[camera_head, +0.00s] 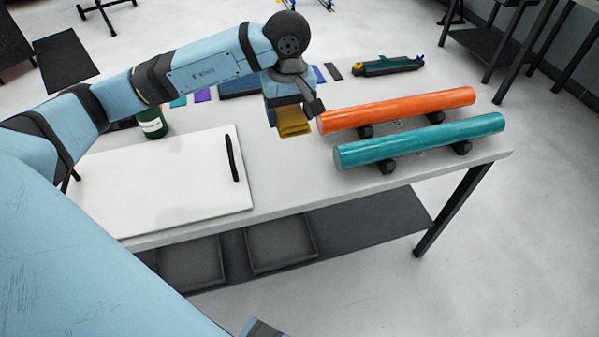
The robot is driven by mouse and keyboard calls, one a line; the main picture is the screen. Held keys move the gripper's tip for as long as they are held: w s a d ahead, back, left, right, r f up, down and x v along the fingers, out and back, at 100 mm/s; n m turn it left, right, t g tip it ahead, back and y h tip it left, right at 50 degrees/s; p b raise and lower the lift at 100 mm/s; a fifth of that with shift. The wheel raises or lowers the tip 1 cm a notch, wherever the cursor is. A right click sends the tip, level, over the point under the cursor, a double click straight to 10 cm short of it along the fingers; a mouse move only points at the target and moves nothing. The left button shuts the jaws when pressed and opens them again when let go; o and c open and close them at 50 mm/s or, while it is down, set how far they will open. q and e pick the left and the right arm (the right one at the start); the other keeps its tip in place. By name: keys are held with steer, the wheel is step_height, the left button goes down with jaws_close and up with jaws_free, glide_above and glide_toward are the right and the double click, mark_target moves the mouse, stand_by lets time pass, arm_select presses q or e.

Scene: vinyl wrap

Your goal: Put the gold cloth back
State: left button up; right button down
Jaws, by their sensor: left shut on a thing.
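The gold cloth (293,121) is a small folded yellow-gold piece in the head view. My left gripper (292,106) is shut on it and holds it over the table, just left of the near ends of the rolls. The fingertips are partly hidden by the cloth and the wrist. I cannot tell how far the cloth is above the tabletop. My right gripper does not show.
An orange roll (400,109) and a teal roll (420,140) lie on dark supports at right. A white board (150,185) with a black strip (232,158) lies at left. Behind are a green bottle (152,123), a blue item (240,86) and a teal tool (388,65).

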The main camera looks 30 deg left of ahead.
mark_target(291, 176)
arm_select(q)
step_height(291, 176, down, 18)
steer(key=shift+r+b, duration=0.1)
steer(key=shift+b, duration=0.45)
steer(key=o, duration=0.9)
